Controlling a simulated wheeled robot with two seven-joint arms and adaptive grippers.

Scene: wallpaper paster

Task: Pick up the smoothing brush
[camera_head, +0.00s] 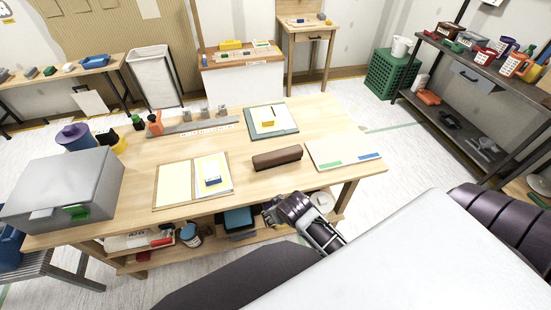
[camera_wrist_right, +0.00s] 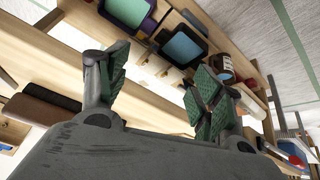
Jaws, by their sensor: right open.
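A dark brown oblong block (camera_head: 277,158), which looks like the smoothing brush, lies on the wooden table near its front edge. Its bristles cannot be made out. My right gripper (camera_head: 270,213) is in front of the table edge, below and apart from the block. In the right wrist view the right gripper (camera_wrist_right: 155,95) has its green-padded fingers spread wide with nothing between them. A brown shape (camera_wrist_right: 38,108) at the left of that view seems to be the same block. My left gripper does not show.
The wooden table (camera_head: 330,125) also holds a grey box (camera_head: 65,185), an open paper board (camera_head: 175,183), a green-edged board (camera_head: 262,122) and a pale board (camera_head: 340,153). A lower shelf carries a blue bin (camera_head: 238,217) and a can (camera_head: 190,235). Bare tabletop surrounds the block.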

